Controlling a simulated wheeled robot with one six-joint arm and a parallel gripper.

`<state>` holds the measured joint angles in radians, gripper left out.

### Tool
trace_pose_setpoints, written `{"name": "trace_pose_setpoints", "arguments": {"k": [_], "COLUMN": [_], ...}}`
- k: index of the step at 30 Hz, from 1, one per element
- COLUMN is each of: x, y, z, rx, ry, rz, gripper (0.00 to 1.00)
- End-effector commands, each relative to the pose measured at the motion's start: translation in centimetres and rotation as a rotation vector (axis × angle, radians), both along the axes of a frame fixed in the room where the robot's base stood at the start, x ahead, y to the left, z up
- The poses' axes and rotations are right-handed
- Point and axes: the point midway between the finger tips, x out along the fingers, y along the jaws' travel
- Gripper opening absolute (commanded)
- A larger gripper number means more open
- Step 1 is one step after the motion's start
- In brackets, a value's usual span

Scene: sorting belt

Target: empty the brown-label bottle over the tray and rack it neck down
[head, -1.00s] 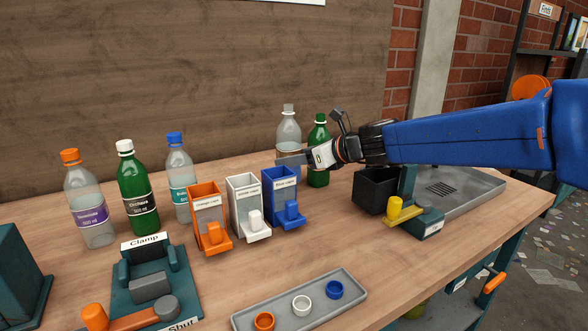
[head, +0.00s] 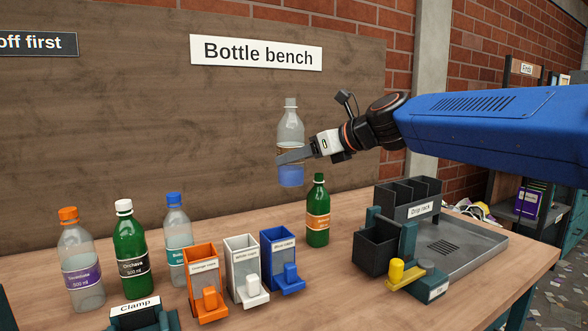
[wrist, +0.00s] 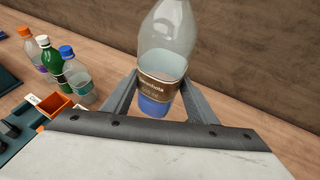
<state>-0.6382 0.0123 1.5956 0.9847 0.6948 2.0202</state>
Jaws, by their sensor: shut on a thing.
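The brown-label bottle (head: 290,128) is clear, with blue liquid in its lower part. It is upright and raised above the bench. My gripper (head: 291,156) is shut on it around the label. In the wrist view the fingers of my gripper (wrist: 160,88) stand on either side of the bottle (wrist: 166,40), whose top is out of frame. I cannot tell surely whether its neck is capped. The grey tray (head: 478,250) with a slotted drain lies at the right of the bench. The black drip rack (head: 397,212), with several compartments, stands behind the tray's left part.
A green bottle with an orange label (head: 318,215) stands below my gripper. Orange, white and blue cap boxes (head: 245,270) and three capped bottles (head: 130,250) stand to the left.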

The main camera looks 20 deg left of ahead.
Motion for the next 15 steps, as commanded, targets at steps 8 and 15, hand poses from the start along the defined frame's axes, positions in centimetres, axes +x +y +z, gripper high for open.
{"name": "trace_pose_setpoints", "arguments": {"k": [8,15], "x": [-1.3,-2.3], "y": [-1.6,-2.8], "z": [2.9,5.2], "rx": [0.001,0.000], "ry": [-0.003,-0.003], "rz": [0.000,0.000], "gripper": [0.27,0.27]}}
